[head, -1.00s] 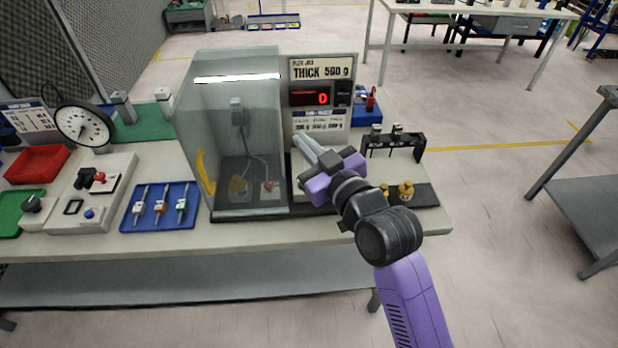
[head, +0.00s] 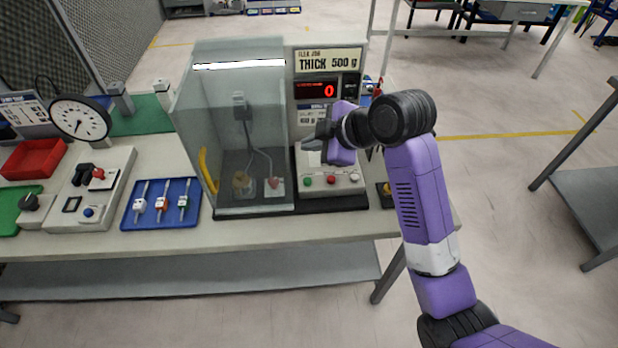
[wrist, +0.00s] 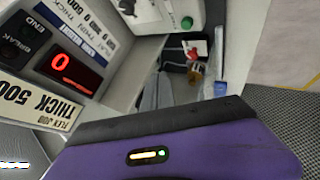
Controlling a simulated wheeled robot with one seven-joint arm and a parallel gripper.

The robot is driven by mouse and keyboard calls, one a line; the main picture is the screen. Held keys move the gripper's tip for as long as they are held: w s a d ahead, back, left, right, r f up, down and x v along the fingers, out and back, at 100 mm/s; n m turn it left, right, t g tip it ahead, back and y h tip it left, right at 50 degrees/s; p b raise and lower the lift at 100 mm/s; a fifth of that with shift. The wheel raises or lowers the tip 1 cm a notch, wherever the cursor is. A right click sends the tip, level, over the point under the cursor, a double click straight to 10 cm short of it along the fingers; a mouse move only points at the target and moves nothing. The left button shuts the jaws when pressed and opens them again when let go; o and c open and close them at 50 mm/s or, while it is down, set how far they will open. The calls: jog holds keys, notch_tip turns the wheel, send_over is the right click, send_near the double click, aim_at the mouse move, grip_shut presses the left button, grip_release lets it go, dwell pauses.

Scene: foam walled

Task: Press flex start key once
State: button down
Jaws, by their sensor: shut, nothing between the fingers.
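The flex tester's control box (head: 330,172) stands on the bench, with a green button (head: 307,181), a red button (head: 331,180) and a white button (head: 354,177) on its front. The green button also shows in the wrist view (wrist: 186,22). Above the box, the red display (head: 318,90) reads 0, under a sign (head: 327,60) with "FLEX JOB THICK 500 g". My gripper (head: 312,144) is shut and empty. It points left, above and behind the buttons in the picture, apart from them.
A clear-walled chamber (head: 237,135) with cables inside stands left of the control box. A blue tray (head: 160,203) with several small tools, a red bin (head: 33,158) and a dial gauge (head: 80,119) are further left.

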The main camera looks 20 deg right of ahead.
jog(key=shift+f, duration=0.15)
jog(key=b, duration=0.6)
send_over(310, 182)
notch_tip(310, 182, down, 7)
jog(key=shift+d+f, duration=0.1)
jog(key=shift+f+b, duration=0.55)
jog(key=shift+f, duration=0.15)
dwell(1.3)
jog(key=shift+f, duration=0.35)
